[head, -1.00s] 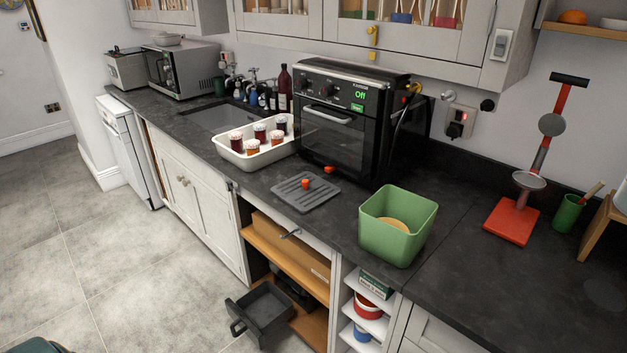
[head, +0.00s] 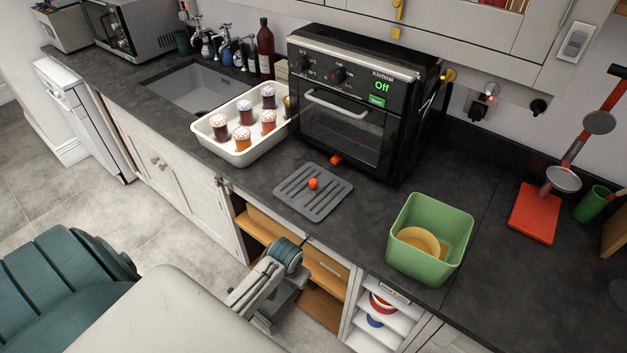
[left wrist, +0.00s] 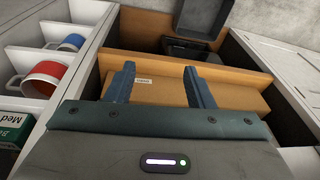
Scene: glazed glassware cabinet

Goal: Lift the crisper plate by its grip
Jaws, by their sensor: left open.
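The crisper plate (head: 300,200) is a dark grey ridged plate lying flat on the black counter in front of the oven, near the counter's front edge. Its small orange-red grip (head: 313,184) stands up from the middle. My left arm reaches in low, in front of the cabinets, below the counter edge. In the left wrist view my left gripper (left wrist: 159,70) is open and empty, its two blue-grey fingers apart over the open cabinet's wooden shelf (left wrist: 225,70). The plate does not show in that view. My right gripper is not in view.
A white tray (head: 238,158) of several jars stands left of the plate, a green bin (head: 440,262) right. Bare counter (head: 368,212) lies between plate and bin.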

